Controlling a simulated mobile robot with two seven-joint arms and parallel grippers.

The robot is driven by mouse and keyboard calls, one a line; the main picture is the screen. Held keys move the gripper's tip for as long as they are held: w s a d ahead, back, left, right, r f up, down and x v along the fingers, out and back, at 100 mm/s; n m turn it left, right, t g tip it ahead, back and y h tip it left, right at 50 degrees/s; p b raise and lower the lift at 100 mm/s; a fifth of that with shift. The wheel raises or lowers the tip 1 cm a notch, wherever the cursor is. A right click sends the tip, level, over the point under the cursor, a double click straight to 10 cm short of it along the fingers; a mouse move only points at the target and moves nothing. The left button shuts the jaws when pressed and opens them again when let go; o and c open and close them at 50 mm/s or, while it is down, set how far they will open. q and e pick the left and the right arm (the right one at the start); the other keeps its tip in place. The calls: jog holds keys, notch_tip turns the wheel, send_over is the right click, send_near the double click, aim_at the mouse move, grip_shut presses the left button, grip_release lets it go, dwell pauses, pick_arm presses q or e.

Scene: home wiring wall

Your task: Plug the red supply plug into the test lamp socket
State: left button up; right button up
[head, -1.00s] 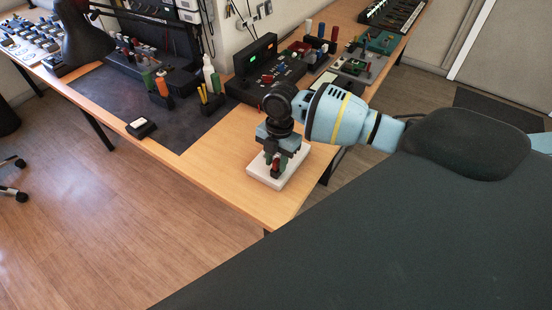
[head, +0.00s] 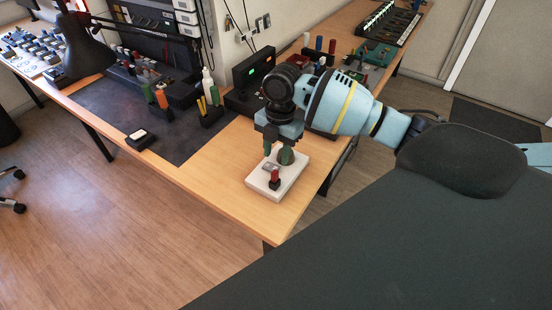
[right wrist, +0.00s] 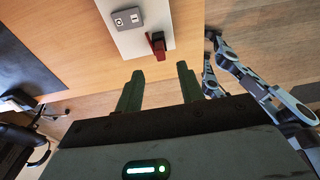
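A white board (head: 291,182) lies on the near right corner of the wooden desk. The red plug (head: 275,175) stands upright near its front end, with a black part at its foot. The right wrist view also shows the red plug (right wrist: 157,45) close to a grey plate (right wrist: 127,18) with a round opening. I cannot tell whether the plug is seated in anything. My left gripper is not in view.
A dark mat (head: 185,140) lies left of the board with a small black box (head: 140,139) on it. A pen holder (head: 208,113) and a black device with a green light (head: 252,82) stand behind. Bare wood (head: 225,170) lies left of the board.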

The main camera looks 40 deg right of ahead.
jog(key=shift+r, duration=0.1)
dwell(0.7)
jog(key=s+a+f, duration=0.2)
jog(key=f, duration=0.1)
jog(key=s+a+f+m, duration=0.1)
jog(key=s+a+f, duration=0.2)
jog(key=s+a+f+m, duration=0.1)
jog(key=s+a+f, duration=0.2)
jog(key=shift+f+y, duration=0.15)
jog(key=shift+y, duration=0.25)
jog(key=s+a+f+m+t, duration=0.1)
jog(key=s+a+f+m, duration=0.2)
jog(key=s+m, duration=0.45)
jog(key=s+a+f+m, duration=0.2)
jog(key=s+f+m, duration=0.15)
jog(key=s, duration=0.75)
jog(key=s+d+r+m+h, duration=0.2)
jog(key=s+d+m, duration=0.4)
jog(key=s, duration=0.4)
jog(key=w+a+f+m+t+y, duration=0.1)
jog(key=w+a+f+t+y, duration=0.1)
jog(key=w+f+t, duration=0.4)
jog(key=shift+a+f+t+p, duration=0.3)
jog(key=shift+a+f+t, duration=0.4)
jog(key=shift+f+t, duration=0.55)
jog(key=shift+w, duration=0.15)
